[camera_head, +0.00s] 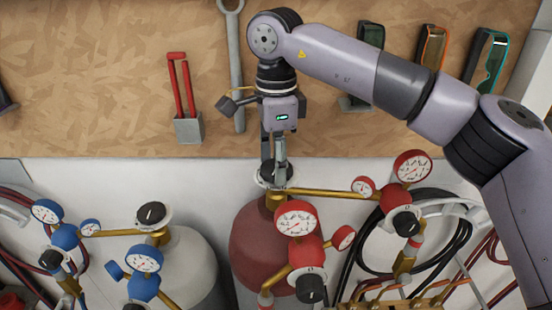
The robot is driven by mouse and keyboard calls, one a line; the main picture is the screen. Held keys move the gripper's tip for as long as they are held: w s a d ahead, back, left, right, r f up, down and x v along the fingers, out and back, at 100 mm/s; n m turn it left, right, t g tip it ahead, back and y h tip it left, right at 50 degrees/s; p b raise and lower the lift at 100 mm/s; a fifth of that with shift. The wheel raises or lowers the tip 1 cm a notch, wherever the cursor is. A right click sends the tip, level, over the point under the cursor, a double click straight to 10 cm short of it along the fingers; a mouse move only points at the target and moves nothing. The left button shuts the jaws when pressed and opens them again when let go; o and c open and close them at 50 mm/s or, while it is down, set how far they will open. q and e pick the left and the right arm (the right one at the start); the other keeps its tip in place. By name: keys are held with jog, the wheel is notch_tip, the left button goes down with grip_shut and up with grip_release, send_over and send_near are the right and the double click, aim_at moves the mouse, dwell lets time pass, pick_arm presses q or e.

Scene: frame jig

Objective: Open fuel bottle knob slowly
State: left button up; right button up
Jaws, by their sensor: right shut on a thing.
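The fuel bottle (258,240) is a dark red cylinder standing upright against the wall at the middle of the head view. Its black knob (267,172) sits on top, above a brass valve, and is partly hidden by my gripper. My right gripper (274,163) points down from above and is shut on the knob. Red gauges (296,217) and a red regulator are attached at the front of the bottle. My left gripper does not show.
A pale grey bottle (190,262) with blue gauges (144,258) and its own black knob (151,214) stands on the left. Brass pipes and another red gauge (412,167) are on the right, near coiled black hoses. A wrench and red-handled tool hang on the board behind.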

jog(key=n, duration=0.3)
jog(key=shift+n, duration=0.3)
dwell(0.3)
jog(key=o, duration=1.1)
jog(key=shift+o, duration=0.2)
jog(key=shift+r, duration=0.1)
notch_tip(320, 180, up, 12)
